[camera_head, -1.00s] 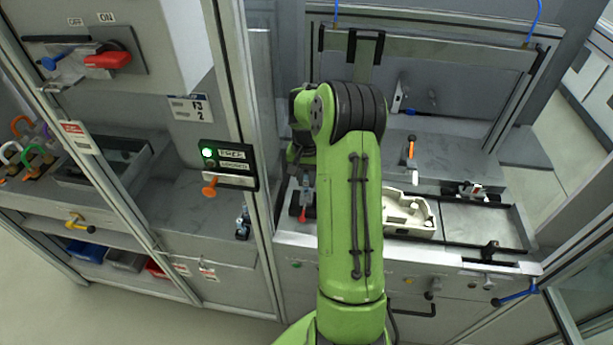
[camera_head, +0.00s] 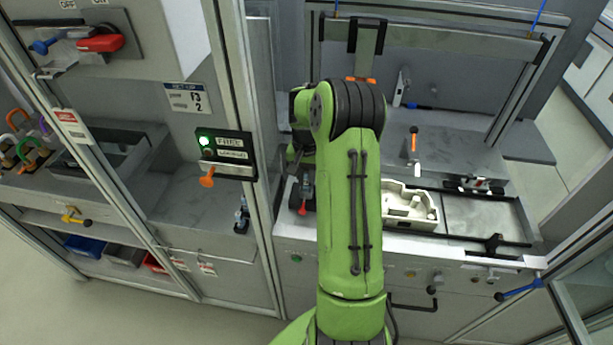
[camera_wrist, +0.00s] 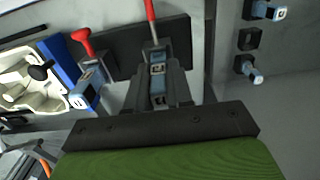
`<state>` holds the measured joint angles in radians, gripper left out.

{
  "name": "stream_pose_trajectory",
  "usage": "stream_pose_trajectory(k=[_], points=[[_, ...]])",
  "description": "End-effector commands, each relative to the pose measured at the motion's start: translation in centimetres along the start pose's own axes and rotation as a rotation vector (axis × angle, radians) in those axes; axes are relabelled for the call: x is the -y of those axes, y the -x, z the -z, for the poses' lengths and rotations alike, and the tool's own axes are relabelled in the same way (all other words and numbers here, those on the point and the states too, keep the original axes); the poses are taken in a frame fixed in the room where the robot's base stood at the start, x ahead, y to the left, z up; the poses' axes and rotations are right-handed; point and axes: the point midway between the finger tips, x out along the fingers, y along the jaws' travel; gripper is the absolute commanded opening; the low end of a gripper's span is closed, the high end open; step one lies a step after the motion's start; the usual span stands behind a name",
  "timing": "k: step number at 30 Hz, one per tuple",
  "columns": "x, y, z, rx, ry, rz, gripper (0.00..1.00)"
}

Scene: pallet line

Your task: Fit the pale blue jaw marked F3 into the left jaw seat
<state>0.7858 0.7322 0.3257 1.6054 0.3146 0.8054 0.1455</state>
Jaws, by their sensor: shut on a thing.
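My gripper (camera_wrist: 158,95) is at the centre of the wrist view, its fingers shut on a pale blue jaw (camera_wrist: 157,70). Its F3 mark is too small to read. The jaw lies in line with a red-handled lever (camera_wrist: 151,22) on a dark base plate (camera_wrist: 118,45); I cannot tell whether it is seated. To its left stands another clamp with a red lever (camera_wrist: 82,38) and a pale blue jaw (camera_wrist: 85,92). In the head view, my arm hides the gripper and held jaw. A red lever (camera_head: 303,192) shows just left of the arm.
A cream mould (camera_head: 410,207) lies right of my arm; it also shows in the wrist view (camera_wrist: 40,85). More blue jaws (camera_wrist: 250,70) stand right of the gripper, beside a dark empty socket (camera_wrist: 249,40). A frame post (camera_head: 245,120) stands left of my arm.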

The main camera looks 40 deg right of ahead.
Motion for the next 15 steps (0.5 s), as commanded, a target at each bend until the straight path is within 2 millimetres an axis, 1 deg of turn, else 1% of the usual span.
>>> stream_pose_trajectory(k=[15], points=[[0.01,-0.7,-0.01,0.0,0.0,0.0,0.0]])
